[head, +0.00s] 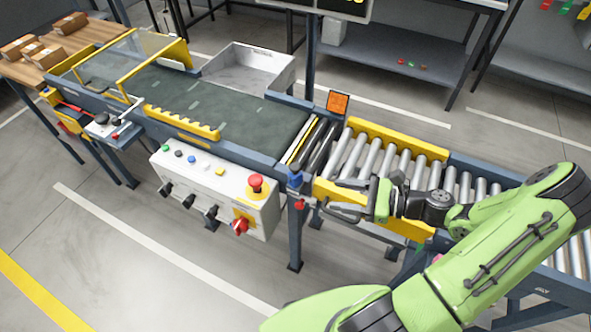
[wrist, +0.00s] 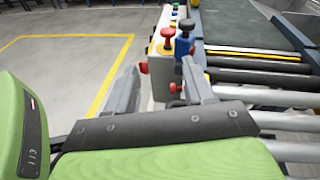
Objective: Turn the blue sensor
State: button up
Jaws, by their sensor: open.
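The blue sensor (head: 295,178) sits on the conveyor's side frame, at the joint between the belt and the rollers, with a small red knob (head: 299,204) below it. In the wrist view the blue sensor (wrist: 184,45) stands upright ahead, just beyond the right finger, which hides its lower part. My gripper (head: 330,200) is open and empty, to the right of the sensor in the head view and apart from it. In the wrist view my gripper (wrist: 160,88) shows its two fingers spread, with the red knob (wrist: 175,87) seen near the right finger.
A control box (head: 215,190) with a red mushroom button (head: 256,182) and a red rotary switch (head: 240,226) hangs left of the sensor. A yellow guard rail (head: 375,213) and rollers (head: 405,165) lie beside my gripper. The floor (head: 150,290) in front is clear.

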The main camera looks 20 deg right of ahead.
aim_at(295, 166)
jog(key=w+a+m+t+b, duration=0.1)
jog(key=w+a, duration=0.2)
jog(key=w+a+m+t+b, duration=0.1)
jog(key=w+a, duration=0.2)
jog(key=w, duration=0.1)
jog(key=w+a+m+t+b, duration=0.1)
jog(key=w+a, duration=0.2)
jog(key=w, duration=0.1)
jog(key=shift+w+f+m+t, duration=0.1)
jog(key=shift+w+m+t, duration=0.05)
jog(key=shift+m+t, duration=0.15)
jog(key=shift+d, duration=0.1)
